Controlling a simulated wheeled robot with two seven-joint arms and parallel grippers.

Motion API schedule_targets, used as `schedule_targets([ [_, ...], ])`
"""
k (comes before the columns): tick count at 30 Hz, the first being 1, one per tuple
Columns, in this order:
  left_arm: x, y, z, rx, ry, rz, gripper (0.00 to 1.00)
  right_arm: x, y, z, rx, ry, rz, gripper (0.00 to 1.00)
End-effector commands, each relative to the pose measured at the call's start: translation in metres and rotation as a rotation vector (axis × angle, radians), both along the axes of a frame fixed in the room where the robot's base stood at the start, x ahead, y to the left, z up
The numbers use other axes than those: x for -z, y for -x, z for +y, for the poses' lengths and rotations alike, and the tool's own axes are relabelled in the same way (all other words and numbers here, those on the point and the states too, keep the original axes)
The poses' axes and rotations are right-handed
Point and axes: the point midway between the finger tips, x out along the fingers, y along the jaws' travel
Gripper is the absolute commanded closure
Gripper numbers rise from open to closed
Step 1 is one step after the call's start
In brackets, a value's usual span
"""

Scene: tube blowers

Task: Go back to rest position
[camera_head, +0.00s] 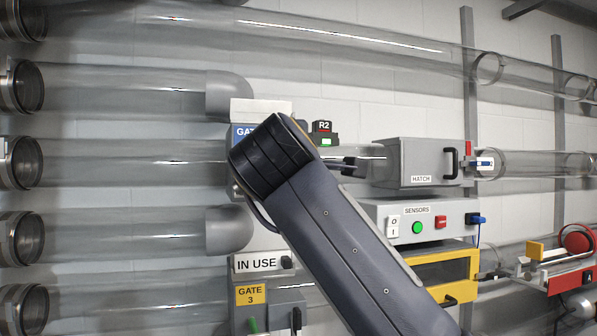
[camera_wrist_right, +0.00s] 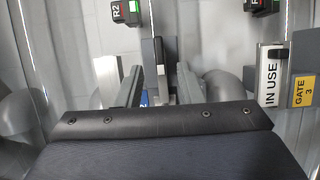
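My right arm comes in from the lower right in the head view, and its dark wrist covers part of the gate box with a blue "GATE" label (camera_head: 241,135). The right gripper's fingers are hidden behind the wrist there. In the right wrist view, the two fingers of the right gripper (camera_wrist_right: 160,85) stand apart. A grey upright part (camera_wrist_right: 155,60) shows between and beyond them; I cannot tell whether they touch it. Part of a blue label (camera_wrist_right: 143,97) shows behind the fingers. My left gripper is in neither view.
Clear tubes (camera_head: 120,105) run along the white wall. Close to my arm are the "IN USE" sign (camera_head: 256,264), the yellow "GATE 3" label (camera_head: 250,294), the hatch box (camera_head: 418,160) and the sensors panel (camera_head: 440,220). A red device (camera_head: 572,280) stands at the far right.

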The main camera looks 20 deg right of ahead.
Motion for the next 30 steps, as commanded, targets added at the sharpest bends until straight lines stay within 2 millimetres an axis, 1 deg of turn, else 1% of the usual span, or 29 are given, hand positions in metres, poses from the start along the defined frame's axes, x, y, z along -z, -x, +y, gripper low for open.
schedule_targets([
  [1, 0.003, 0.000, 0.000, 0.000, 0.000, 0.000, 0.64, 0.001, 0.006, 0.003, -0.002, 0.000, -0.001, 0.66],
  [3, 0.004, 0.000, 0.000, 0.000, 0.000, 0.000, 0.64, 0.001, 0.010, 0.004, 0.000, 0.001, 0.000, 0.66],
  [6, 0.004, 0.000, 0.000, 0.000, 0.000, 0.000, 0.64, 0.000, 0.013, 0.005, 0.000, 0.001, -0.001, 0.66],
  [17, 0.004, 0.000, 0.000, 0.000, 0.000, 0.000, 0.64, 0.000, 0.013, 0.005, 0.001, 0.001, 0.000, 0.66],
  [20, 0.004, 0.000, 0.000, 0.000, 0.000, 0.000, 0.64, -0.005, 0.015, 0.001, 0.007, 0.040, -0.014, 0.66],
  [23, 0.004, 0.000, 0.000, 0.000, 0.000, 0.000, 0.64, -0.027, 0.024, -0.010, 0.030, 0.244, -0.075, 0.66],
  [25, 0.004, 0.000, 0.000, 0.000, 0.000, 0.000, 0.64, -0.048, 0.038, -0.018, 0.071, 0.521, -0.131, 0.66],
  [26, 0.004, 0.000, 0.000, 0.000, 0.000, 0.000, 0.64, -0.056, 0.044, -0.020, 0.097, 0.670, -0.154, 0.66],
  [27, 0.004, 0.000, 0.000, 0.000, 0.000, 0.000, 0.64, -0.064, 0.054, -0.020, 0.136, 0.891, -0.176, 0.66],
  [28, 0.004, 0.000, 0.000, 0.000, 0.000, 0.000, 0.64, -0.066, 0.061, -0.018, 0.167, 1.067, -0.185, 0.66],
  [29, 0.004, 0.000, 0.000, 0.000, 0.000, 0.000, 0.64, -0.065, 0.067, -0.015, 0.199, 1.250, -0.188, 0.66],
  [30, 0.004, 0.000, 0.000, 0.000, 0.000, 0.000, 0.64, -0.056, 0.074, -0.009, 0.236, 1.494, -0.182, 0.66],
])
